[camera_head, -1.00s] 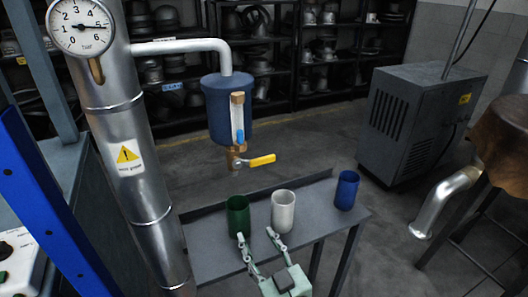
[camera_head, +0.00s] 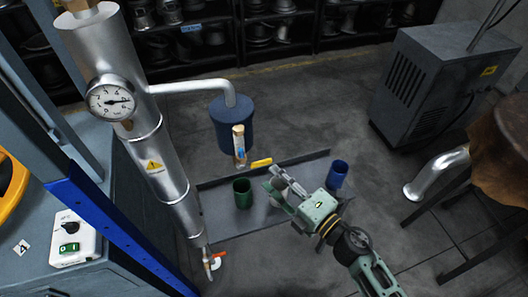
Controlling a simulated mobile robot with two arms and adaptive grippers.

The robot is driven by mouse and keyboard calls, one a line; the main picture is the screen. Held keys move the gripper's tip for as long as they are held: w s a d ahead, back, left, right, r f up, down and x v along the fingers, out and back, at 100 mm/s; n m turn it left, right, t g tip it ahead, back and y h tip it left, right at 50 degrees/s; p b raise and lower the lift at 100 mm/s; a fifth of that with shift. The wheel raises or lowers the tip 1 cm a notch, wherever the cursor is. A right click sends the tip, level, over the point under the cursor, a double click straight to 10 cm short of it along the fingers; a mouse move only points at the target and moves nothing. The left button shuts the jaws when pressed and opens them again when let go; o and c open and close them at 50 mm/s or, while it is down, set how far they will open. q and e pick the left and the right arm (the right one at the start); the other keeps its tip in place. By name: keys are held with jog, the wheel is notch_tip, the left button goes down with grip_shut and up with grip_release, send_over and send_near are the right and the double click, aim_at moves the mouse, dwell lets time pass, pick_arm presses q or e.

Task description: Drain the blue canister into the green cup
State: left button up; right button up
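The blue canister (camera_head: 232,124) hangs from a pipe. Below it is a valve with a yellow lever (camera_head: 261,162) pointing right. The green cup (camera_head: 242,193) stands upright on the grey table, below the canister. The blue cup (camera_head: 338,174) stands toward the table's right end. My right gripper (camera_head: 273,177) is just right of and below the lever in the picture, between the two cups; its fingers point up and left. I cannot tell whether it touches the lever or how far its fingers are apart. The white cup is largely or wholly hidden behind it. My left gripper is out of view.
A silver column (camera_head: 165,165) with a pressure gauge (camera_head: 110,97) stands left of the table (camera_head: 215,222). A red-handled tap (camera_head: 215,262) is at its lower end.

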aim_at(262, 164)
jog(key=p+x, duration=0.1)
jog(key=x, duration=0.6)
jog(key=shift+c, duration=0.5)
grip_shut()
